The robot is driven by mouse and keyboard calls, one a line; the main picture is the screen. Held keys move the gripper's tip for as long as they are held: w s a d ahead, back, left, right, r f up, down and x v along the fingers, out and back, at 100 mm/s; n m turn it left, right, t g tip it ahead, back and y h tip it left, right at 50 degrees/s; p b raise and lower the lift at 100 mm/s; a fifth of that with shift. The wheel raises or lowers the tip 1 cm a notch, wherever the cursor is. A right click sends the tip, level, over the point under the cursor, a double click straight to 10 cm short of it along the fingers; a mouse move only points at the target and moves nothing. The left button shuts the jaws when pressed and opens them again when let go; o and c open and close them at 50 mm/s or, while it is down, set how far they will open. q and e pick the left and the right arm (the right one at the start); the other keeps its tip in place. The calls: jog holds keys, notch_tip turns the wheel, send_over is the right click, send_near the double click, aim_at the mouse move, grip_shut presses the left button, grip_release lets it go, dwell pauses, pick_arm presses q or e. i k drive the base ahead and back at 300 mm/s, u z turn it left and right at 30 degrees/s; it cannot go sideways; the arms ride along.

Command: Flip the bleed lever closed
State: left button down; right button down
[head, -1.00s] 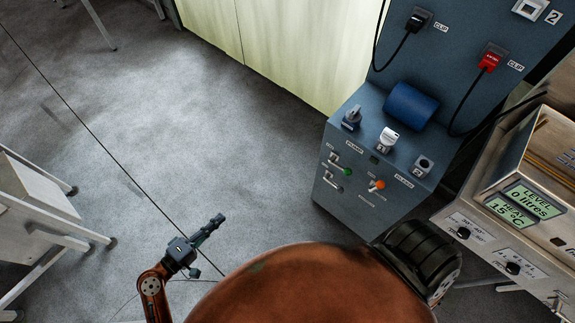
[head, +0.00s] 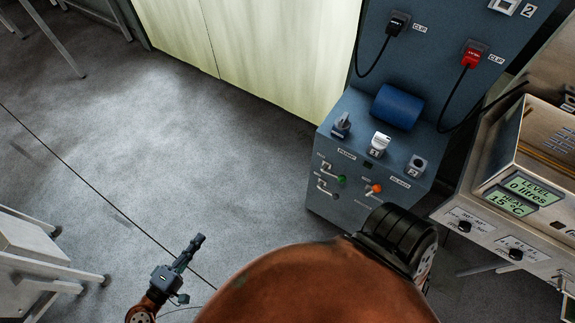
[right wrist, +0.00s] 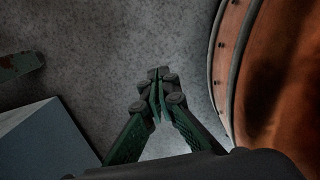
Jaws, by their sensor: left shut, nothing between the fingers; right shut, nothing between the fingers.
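A blue-grey cabinet (head: 352,212) carries small levers on its front panel. My left gripper (head: 198,241) is shut and empty, over the floor well left of the cabinet. My right gripper (right wrist: 157,75) shows in the right wrist view, shut and empty above grey floor. It is hidden in the head view.
Switches line the cabinet's ledge below a blue roller (head: 398,106). A metal unit with level and heat displays (head: 525,190) stands at the right. A pale cupboard (head: 250,50) is behind. White furniture (head: 35,250) stands at left. Floor between is clear.

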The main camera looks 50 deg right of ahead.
aim_at(376, 188)
jog(key=i, duration=0.9)
jog(key=z, duration=2.8)
